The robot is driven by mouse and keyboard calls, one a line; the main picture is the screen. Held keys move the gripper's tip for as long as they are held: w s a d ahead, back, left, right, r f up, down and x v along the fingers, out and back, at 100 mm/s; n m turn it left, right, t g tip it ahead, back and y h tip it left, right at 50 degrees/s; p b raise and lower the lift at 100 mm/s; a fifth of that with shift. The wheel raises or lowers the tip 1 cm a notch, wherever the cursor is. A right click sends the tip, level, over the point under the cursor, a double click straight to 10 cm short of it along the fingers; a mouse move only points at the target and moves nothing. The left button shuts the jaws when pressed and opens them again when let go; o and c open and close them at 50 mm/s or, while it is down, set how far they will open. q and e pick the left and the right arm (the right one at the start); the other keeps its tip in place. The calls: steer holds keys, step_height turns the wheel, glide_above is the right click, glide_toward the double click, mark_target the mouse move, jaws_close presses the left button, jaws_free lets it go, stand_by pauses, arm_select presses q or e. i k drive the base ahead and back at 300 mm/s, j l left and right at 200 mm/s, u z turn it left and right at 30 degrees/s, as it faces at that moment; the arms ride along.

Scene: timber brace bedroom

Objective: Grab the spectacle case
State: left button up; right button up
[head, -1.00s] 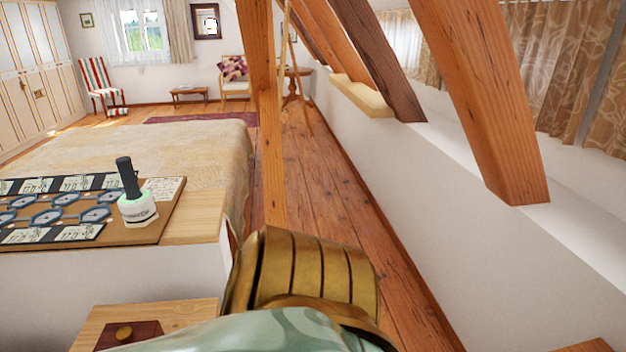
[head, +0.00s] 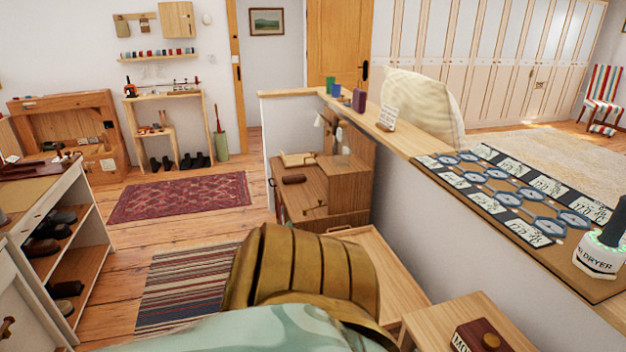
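A small dark brown, rounded oblong object (head: 294,179) lies on top of the low wooden cabinet (head: 328,183) behind the half-height wall. It has the look of a spectacle case, but it is too small to be sure. Neither of my grippers shows in the head view, so their state and their distance from it cannot be seen.
A small wooden stand (head: 455,312) is at the front. The white wall with a wooden ledge (head: 395,142) runs along the right. Shoe shelves (head: 75,262) stand left.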

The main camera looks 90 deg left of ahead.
mark_target(300, 177)
steer(key=l+u, duration=0.1)
steer(key=u, duration=0.8)
steer(key=k+u, duration=0.1)
steer(key=u, duration=0.35)
steer(key=l+u, duration=0.1)
steer(key=u, duration=0.3)
steer(key=k+u, duration=0.1)
steer(key=u, duration=0.8)
steer(key=k+j, duration=0.05)
